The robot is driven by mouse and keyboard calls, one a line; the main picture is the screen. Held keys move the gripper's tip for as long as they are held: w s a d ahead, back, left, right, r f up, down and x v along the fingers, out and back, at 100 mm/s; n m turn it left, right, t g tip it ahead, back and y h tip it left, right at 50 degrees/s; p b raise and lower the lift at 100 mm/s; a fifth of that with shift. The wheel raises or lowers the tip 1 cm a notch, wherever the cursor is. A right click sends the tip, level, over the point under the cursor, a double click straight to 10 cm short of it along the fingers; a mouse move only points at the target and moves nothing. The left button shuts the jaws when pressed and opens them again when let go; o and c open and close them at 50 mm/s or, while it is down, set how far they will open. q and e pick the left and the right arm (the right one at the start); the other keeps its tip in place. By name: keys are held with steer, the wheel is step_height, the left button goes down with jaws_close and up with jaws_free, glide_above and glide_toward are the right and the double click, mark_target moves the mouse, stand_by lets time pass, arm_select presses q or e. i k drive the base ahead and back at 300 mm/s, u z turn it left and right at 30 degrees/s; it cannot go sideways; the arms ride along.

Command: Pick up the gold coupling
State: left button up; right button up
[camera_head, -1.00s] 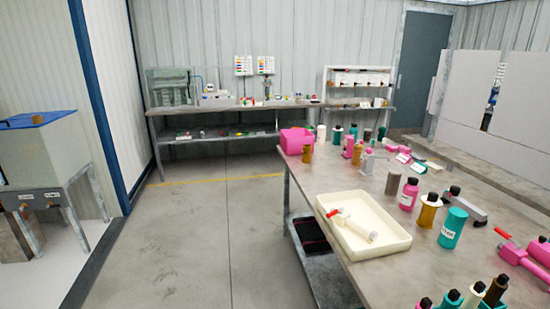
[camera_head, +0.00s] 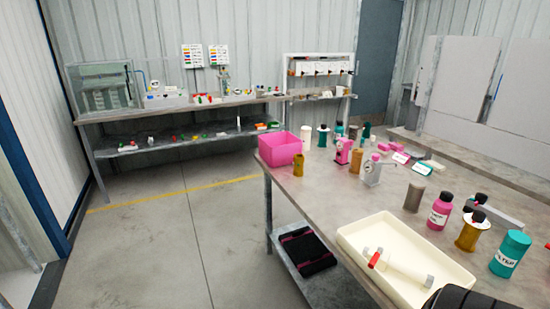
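Several gold pieces stand on the grey workbench (camera_head: 330,205). A gold spool-like piece with pale end flanges and a dark top (camera_head: 469,234) stands at the right, between a pink bottle and a teal canister. A small gold cylinder (camera_head: 298,166) stands at the bench's left edge by the pink bin. A tan-gold cylinder (camera_head: 356,162) stands farther back. I cannot tell for certain which one is the gold coupling. No gripper fingers show. A dark rounded part, probably of my arm, shows at the bottom right and covers the tray's near corner.
A cream tray (camera_head: 350,238) holds a white fitting with a red end (camera_head: 400,265). The pink bottle (camera_head: 439,211), teal canister (camera_head: 510,254) and pink bin (camera_head: 279,150) stand around the bench. A dark folded item (camera_head: 307,250) lies on the lower shelf. The floor at left is clear.

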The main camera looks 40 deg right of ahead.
mark_target(298, 171)
steer(key=i, duration=1.05)
steer(key=z, duration=2.95)
